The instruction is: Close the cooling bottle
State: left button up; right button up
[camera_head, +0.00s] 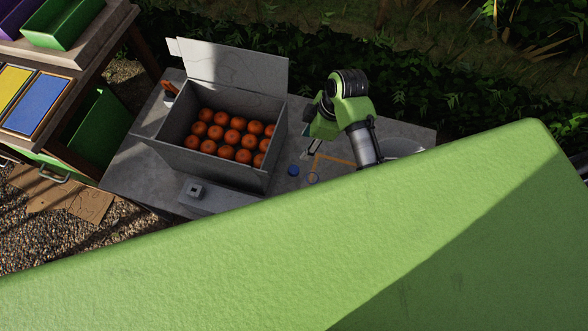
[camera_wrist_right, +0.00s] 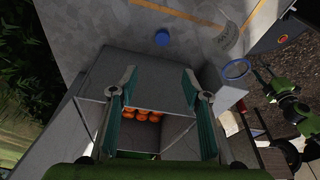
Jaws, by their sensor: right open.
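A small round blue cap (camera_head: 293,171) lies on the grey table (camera_head: 130,175), right of the fruit box; it also shows in the wrist view (camera_wrist_right: 162,37). In the wrist view a clear bottle-like shape (camera_wrist_right: 232,42) and a blue ring (camera_wrist_right: 237,69) show right of the cap. My right gripper (camera_head: 310,126) is above the table beside the box; in its wrist view (camera_wrist_right: 157,88) it is open with nothing between the fingers. Green-black arm parts at that view's right edge seem my left arm; its jaws are unclear.
A grey open box (camera_head: 215,172) of oranges, lid up, stands on the table. A small grey block (camera_head: 195,191) sits in front. A pale bowl-like thing (camera_head: 402,147) is at the right. A large green panel (camera_head: 400,240) hides the table's near right side.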

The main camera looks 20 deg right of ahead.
jog(key=f+b, duration=0.1)
jog(key=f, duration=0.1)
jog(key=f+b, duration=0.1)
jog(key=f, duration=0.1)
jog(key=shift+w+b, duration=0.2)
jog(key=shift+b, duration=0.15)
jog(key=shift+r, duration=0.15)
send_over(294, 169)
jog(key=d, duration=0.2)
notch_tip(294, 169, down, 8)
jog(key=shift+a+f+b, duration=0.15)
jog(key=shift+f+b, duration=0.05)
jog(key=shift+b, duration=0.2)
jog(key=x, duration=0.5)
jog(key=shift+s+f, duration=0.15)
jog(key=shift+s, duration=0.2)
